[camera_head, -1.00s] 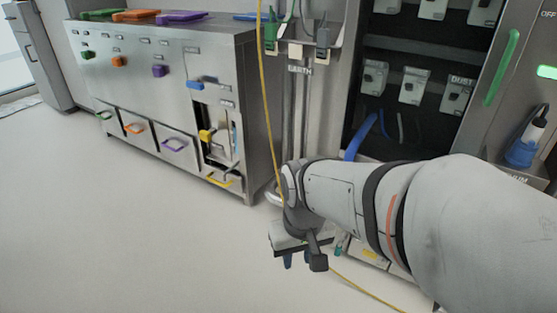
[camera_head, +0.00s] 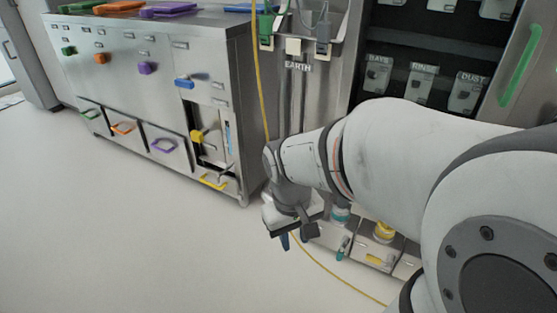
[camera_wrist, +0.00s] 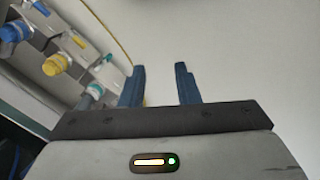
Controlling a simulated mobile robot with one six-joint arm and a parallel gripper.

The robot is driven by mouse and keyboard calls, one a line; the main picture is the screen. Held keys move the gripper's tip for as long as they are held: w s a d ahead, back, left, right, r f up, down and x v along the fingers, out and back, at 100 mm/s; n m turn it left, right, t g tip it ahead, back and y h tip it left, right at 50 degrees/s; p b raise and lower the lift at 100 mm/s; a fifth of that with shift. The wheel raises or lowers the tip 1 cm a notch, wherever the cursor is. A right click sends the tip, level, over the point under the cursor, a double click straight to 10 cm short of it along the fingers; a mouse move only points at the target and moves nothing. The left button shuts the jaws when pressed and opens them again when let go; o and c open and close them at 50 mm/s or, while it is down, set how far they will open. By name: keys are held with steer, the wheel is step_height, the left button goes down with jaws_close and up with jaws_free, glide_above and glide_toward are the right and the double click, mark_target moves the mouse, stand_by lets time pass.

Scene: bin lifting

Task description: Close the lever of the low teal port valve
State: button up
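The low teal port valve (camera_head: 340,214) is low at the foot of the cabinet, partly hidden behind my arm. Its small teal lever (camera_head: 343,248) shows on the front plate below it. In the wrist view the teal port (camera_wrist: 95,91) is left of my fingers, with the teal lever (camera_wrist: 107,60) just beyond it; the lever's exact angle is too small to tell. My gripper (camera_wrist: 160,84) is open and empty, its two blue fingers apart over bare floor. In the head view my gripper (camera_head: 286,241) hangs low, left of the valve and not touching it.
A yellow port (camera_head: 384,231) and its yellow lever (camera_head: 375,260) sit right of the teal one. A blue port (camera_wrist: 14,32) is farther along. A yellow cable (camera_head: 330,278) runs down across the floor. A steel cabinet (camera_head: 110,75) stands left; the floor before it is clear.

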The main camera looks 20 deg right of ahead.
steer(key=w+d+f+n+g+h, duration=0.3)
steer(key=w+d+f+n+h, duration=0.15)
steer(key=w+d+f, duration=0.45)
steer(key=w+d+f+n+g+h, duration=0.25)
steer(key=w+d+f+h, duration=0.45)
steer(key=f, duration=0.4)
steer(key=w+d+f+n+t+h, duration=0.1)
steer(key=d+f+n+h, duration=0.15)
steer(key=f, duration=0.35)
steer(key=w+d+f+n+t+h, duration=0.1)
steer(key=w+d+f+n+t, duration=0.15)
steer(key=f, duration=0.45)
steer(key=n+t+h, duration=0.2)
steer(key=n+t, duration=0.2)
steer(key=n, duration=0.2)
glide_toward(339, 254)
steer(key=d, duration=0.3)
steer(key=shift+w+d+r, duration=0.1)
steer(key=shift+w+d, duration=0.15)
steer(key=shift+d, duration=0.25)
steer(key=d, duration=0.2)
steer(key=d+b, duration=0.1)
steer(key=d, duration=0.1)
steer(key=d+b, duration=0.1)
steer(key=d, duration=0.1)
steer(key=shift+w, duration=0.35)
steer(key=shift+w+d, duration=0.1)
steer(key=shift+d, duration=0.45)
